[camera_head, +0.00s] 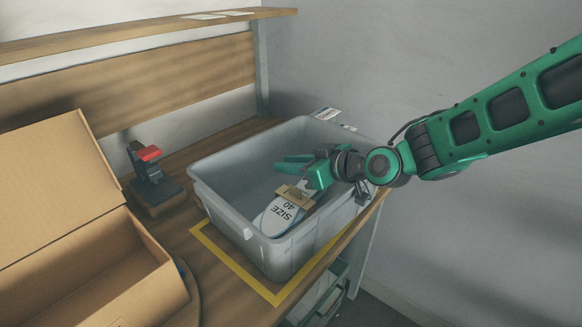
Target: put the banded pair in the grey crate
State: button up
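The banded pair, white insoles marked "SIZE 40" (283,213) with a brown band (295,194) around them, is inside the grey crate (240,222), towards its front right. Its far end is partly hidden by my gripper. My green gripper (303,170) is over the crate's right part, just above and behind the band. Its fingers look spread apart, and I see no insole clamped between them. Whether a finger still touches the pair cannot be told.
The crate stands within a yellow outline (235,271) on the wooden bench. An open cardboard box (120,280) is at the left. A dark device with a red top (150,154) stands behind it. The crate's rim surrounds my gripper. A shelf (130,30) runs above.

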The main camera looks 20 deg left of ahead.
jog(key=v, duration=1.2)
jog(key=shift+r, duration=0.1)
jog(key=w+d+r+m+t+h, duration=0.2)
jog(key=w+d+m+t+h, duration=0.1)
jog(key=w+d, duration=0.8)
jog(key=s+d+f+m+g+h, duration=0.1)
jog(key=s+d+f+m+h, duration=0.2)
jog(key=d, duration=0.7)
jog(key=s+d+f+m+h, duration=0.2)
jog(key=s+d+h, duration=0.1)
jog(key=d, duration=0.7)
jog(key=s+d+f+m+g+h, duration=0.3)
jog(key=s+d+m, duration=0.2)
jog(key=s+d, duration=0.6)
jog(key=s+d+m+g, duration=0.2)
jog(key=s+d+m, duration=0.1)
jog(key=s, duration=0.5)
jog(key=s+d+f+m+g, duration=0.1)
jog(key=s+d+m+g, duration=0.1)
jog(key=s+d, duration=0.3)
jog(key=s+m, duration=0.1)
jog(key=s, duration=0.3)
jog(key=shift+s+m, duration=0.3)
jog(key=shift+m, duration=0.1)
